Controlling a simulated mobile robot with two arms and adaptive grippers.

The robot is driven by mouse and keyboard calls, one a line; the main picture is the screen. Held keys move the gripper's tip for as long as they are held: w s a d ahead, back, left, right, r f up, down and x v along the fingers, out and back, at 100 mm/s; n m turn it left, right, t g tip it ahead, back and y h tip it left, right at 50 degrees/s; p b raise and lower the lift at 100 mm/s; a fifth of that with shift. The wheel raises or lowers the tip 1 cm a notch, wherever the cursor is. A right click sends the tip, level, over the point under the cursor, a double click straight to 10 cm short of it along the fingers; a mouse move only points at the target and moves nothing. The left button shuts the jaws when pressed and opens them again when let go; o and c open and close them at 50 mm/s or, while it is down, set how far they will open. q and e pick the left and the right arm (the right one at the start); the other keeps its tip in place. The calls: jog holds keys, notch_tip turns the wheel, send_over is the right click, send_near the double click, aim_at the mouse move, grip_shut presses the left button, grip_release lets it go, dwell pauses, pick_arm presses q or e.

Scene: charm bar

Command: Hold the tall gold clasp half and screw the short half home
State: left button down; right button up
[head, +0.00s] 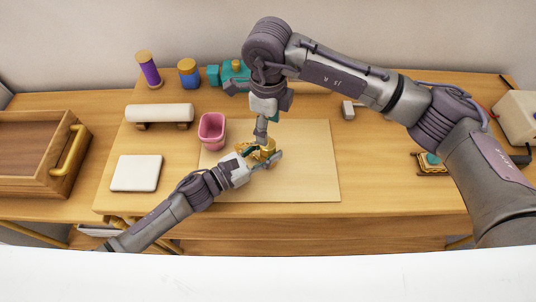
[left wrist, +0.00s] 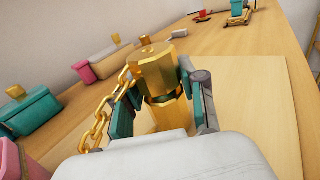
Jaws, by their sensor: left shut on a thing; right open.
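My left gripper (head: 261,157) is shut on the tall gold clasp half (left wrist: 167,113), which stands upright between its fingers over the board. A wider faceted gold piece, seemingly the short half (left wrist: 157,70), sits on top of it, with a dark band between them. I cannot tell how tightly they are joined. A gold chain (left wrist: 99,122) hangs from the clasp's left side in the left wrist view. My right gripper (head: 261,136) points down just above the clasp in the head view, open. Its fingertips are partly hidden and it does not show in the left wrist view.
A pale board (head: 313,170) lies under the clasp, with free room to the right. A pink cup (head: 212,130) stands close left.

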jog(key=n, duration=1.5)
jog(key=shift+n, duration=0.3)
jog(key=n, duration=1.1)
jog(key=shift+n, duration=0.3)
jog(key=n, duration=0.4)
